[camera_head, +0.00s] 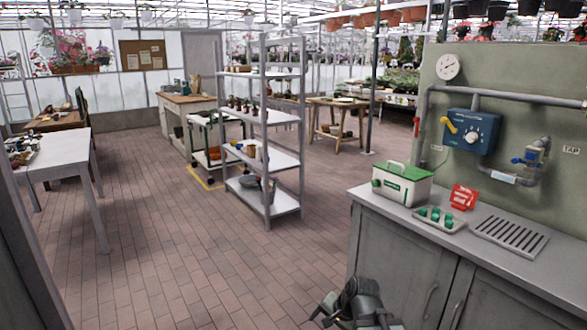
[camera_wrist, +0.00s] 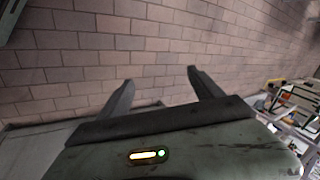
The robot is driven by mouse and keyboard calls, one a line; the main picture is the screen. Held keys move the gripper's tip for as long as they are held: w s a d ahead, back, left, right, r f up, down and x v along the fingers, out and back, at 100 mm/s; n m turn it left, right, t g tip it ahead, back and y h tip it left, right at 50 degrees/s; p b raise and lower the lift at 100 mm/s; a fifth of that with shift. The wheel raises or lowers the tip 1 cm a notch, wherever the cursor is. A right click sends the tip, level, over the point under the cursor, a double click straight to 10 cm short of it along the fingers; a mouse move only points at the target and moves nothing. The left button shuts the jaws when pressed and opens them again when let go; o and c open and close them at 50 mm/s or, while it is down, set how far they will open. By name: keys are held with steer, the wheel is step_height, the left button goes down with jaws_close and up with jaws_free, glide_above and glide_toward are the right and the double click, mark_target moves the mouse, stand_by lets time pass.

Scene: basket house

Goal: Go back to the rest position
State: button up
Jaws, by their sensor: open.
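My gripper (camera_wrist: 158,92) shows in the wrist view with its two dark fingers spread wide apart. Nothing is between them, and brick-patterned floor lies beyond. In the head view my gripper (camera_head: 345,312) is at the bottom, in front of the grey cabinet and below its counter top. It appears clear of the cabinet, though the exact gap cannot be told.
A grey counter (camera_head: 400,215) on the right bears a white box with a green lid (camera_head: 402,183), a tray of green items (camera_head: 440,218) and a red sign (camera_head: 464,197). A metal shelf (camera_head: 270,207) stands mid-room. The brick floor (camera_head: 160,250) at left is clear.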

steer(key=s+d+f+n+g+h, duration=0.2)
steer(key=s+d+n+g+h, duration=0.2)
steer(key=s+d+n, duration=0.35)
step_height(320, 180, up, 18)
steer(key=p, duration=1.8)
steer(key=shift+s+a+y, duration=0.25)
steer(key=shift+a+y, duration=0.05)
